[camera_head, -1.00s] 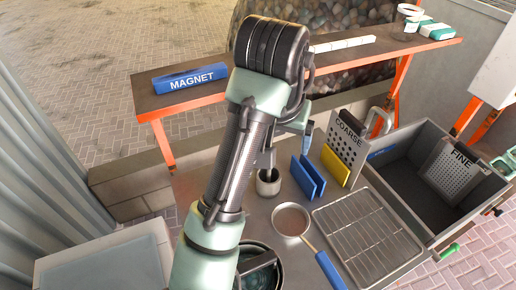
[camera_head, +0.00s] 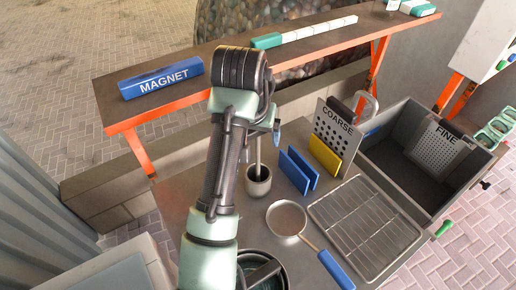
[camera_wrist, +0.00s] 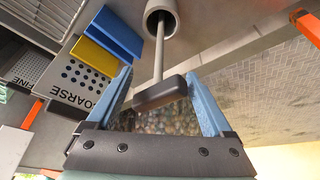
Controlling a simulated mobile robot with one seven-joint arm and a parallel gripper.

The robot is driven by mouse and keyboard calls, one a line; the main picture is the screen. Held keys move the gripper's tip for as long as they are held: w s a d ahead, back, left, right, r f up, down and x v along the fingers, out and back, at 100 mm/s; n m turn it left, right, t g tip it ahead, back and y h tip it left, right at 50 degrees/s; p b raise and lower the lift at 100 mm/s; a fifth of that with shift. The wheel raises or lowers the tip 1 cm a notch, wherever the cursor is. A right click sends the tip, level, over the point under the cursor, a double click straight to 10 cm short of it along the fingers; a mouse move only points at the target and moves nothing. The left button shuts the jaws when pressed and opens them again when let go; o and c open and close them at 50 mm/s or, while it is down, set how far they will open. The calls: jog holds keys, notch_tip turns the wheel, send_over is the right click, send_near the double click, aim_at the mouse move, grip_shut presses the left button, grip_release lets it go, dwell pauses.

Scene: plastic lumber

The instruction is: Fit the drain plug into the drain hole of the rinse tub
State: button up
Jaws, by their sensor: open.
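A pale rod with a dark crossbar handle (camera_wrist: 160,93) stands in a steel cup (camera_head: 258,182) on the counter; it may be the drain plug, but its lower end is hidden in the cup. My gripper (camera_wrist: 159,78) is open, with its blue fingers on either side of the handle. I cannot tell whether they touch it. In the head view my arm hides most of the gripper above the cup. A grey rectangular tub (camera_head: 440,200), apparently the rinse tub, is at the right. No drain hole can be made out in it.
Blue plates (camera_head: 298,171), a yellow plate (camera_head: 324,157) and the COARSE screen (camera_head: 333,125) stand right of the cup. A blue-handled sieve (camera_head: 287,218) and wire rack (camera_head: 365,227) lie nearer. The FINE screen (camera_head: 436,147) is in the tub. An orange-edged shelf (camera_head: 225,80) runs behind.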

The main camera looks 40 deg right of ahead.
aim_at(258, 161)
jog(key=x, duration=0.4)
jog(key=shift+w, duration=0.3)
grip_shut()
jog(key=shift+r, duration=0.1)
dwell(1.0)
